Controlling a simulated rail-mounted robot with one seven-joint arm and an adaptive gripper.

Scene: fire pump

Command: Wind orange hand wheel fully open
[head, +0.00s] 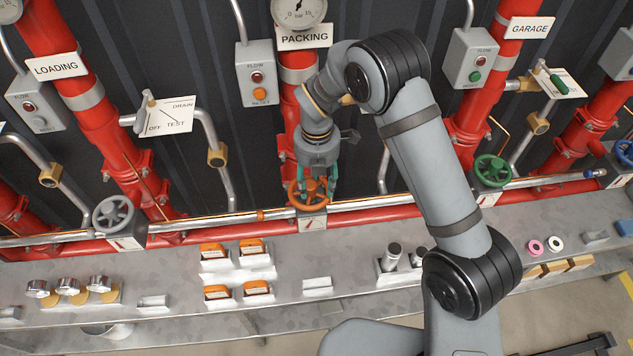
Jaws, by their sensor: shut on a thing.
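The orange hand wheel (298,194) is on the middle red pipe, below the PACKING sign. It sits above a small marked plate (312,224) on the horizontal pipe. My gripper (312,184) reaches down onto the wheel from above, with its greenish fingers at the wheel. It is shut on the orange wheel. The fingers and wrist hide part of the wheel's rim and hub. How far the wheel is turned cannot be told.
A grey hand wheel (113,215) is at left and a green hand wheel (492,171) at right. A flow box (257,75) and a gauge (299,12) are above. The grey bench (180,290) in front holds orange-topped blocks (252,247) and metal parts.

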